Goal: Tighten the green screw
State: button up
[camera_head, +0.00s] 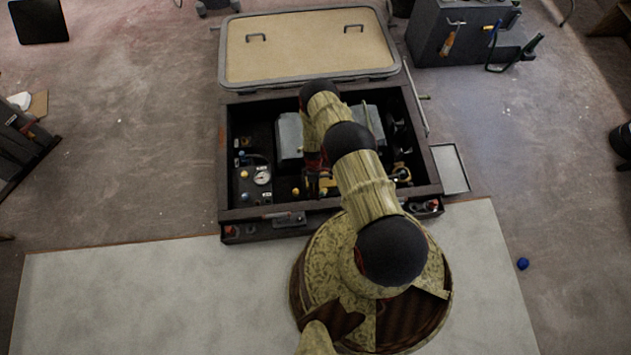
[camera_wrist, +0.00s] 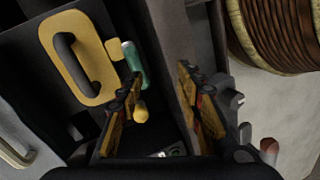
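In the wrist view, a small green cylindrical part (camera_wrist: 133,66) with a pale end stands beside a yellow plate. The green part lies just beyond the left finger, apart from the gap. In the head view my gripper (camera_head: 318,181) is down in the open hatch box, partly hidden by my arm. The green part cannot be made out there.
The hatch box (camera_head: 226,165) has a tan lid (camera_head: 305,48) open behind it. A yellow plate with a dark handle (camera_wrist: 74,58) and a yellow knob (camera_wrist: 141,112) are close to my fingers. A gauge (camera_head: 262,177) sits at the left inside the box.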

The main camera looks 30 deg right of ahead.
jog(key=shift+w+d+f+n, duration=0.1)
jog(key=shift+w+d+n, duration=0.15)
jog(key=shift+w, duration=0.3)
jog(key=shift+w+d+f+n, duration=0.1)
jog(key=shift+w+n, duration=0.15)
jog(key=shift+w, duration=0.25)
notch_tip(320, 180, down, 8)
jog(key=n+t+b, duration=0.1)
jog(key=n+b, duration=0.1)
jog(key=b, duration=0.1)
jog(key=shift+s+a+r, duration=0.1)
jog(key=shift+s+r, duration=0.05)
jog(key=shift+c, duration=0.3)
grip_shut()
